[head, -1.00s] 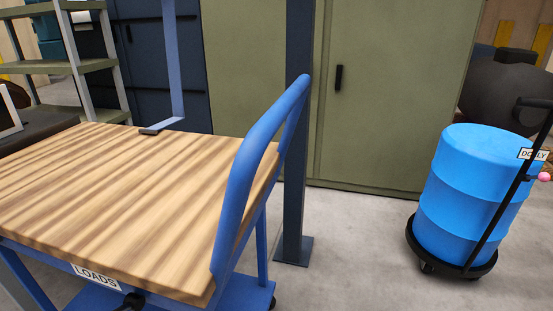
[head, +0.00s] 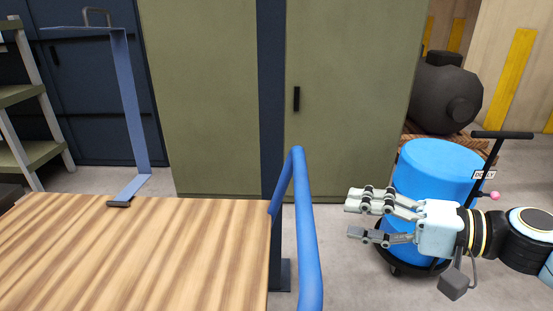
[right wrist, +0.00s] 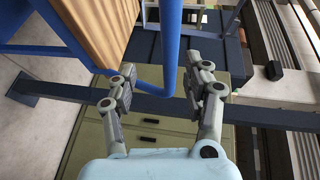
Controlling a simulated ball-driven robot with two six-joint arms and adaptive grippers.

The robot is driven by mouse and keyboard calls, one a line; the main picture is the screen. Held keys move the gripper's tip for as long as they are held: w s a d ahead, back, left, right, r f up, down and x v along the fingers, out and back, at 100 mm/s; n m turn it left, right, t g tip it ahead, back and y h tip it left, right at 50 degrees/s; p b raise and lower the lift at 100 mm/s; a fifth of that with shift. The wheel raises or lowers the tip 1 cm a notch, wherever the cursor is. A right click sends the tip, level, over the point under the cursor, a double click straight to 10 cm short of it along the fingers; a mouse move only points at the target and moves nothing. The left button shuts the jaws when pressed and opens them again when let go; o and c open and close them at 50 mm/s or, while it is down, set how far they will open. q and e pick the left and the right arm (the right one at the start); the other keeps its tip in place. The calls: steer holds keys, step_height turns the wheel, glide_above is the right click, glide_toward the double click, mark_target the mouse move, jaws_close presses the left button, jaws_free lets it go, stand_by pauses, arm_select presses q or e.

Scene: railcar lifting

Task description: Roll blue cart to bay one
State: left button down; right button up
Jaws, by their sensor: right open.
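The blue cart has a striped wooden top (head: 130,250) at the lower left of the head view. Its blue tube handle (head: 303,215) rises at the cart's right end. In the right wrist view the blue handle (right wrist: 171,50) hangs between the two spread fingers. My right gripper (head: 352,215) is open and empty, to the right of the handle in the head view, with its fingers pointing left towards it. A gap shows between fingertips and handle. My left gripper is not in view. No bay one marking is visible.
A blue drum (head: 438,170) on a black dolly stands behind my right gripper. A dark post (head: 271,100) stands behind the handle, before a green cabinet (head: 350,90). A grey shelf (head: 25,120) is at the left. Some grey floor (head: 345,275) is clear right of the handle.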

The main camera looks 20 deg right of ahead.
mark_target(310, 200)
steer(key=x, duration=0.3)
steer(key=r+p+x, duration=0.1)
steer(key=x, duration=0.1)
steer(key=p+x, duration=0.1)
steer(key=x, duration=0.2)
steer(key=shift+w+a+r, duration=0.2)
steer(key=shift+w+r, duration=0.05)
steer(key=shift+w, duration=0.2)
steer(key=shift+w+a+f, duration=0.2)
steer(key=shift+w+a, duration=0.15)
steer(key=shift+a, duration=0.15)
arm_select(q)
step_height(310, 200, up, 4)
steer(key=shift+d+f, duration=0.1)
arm_select(e)
jaws_close()
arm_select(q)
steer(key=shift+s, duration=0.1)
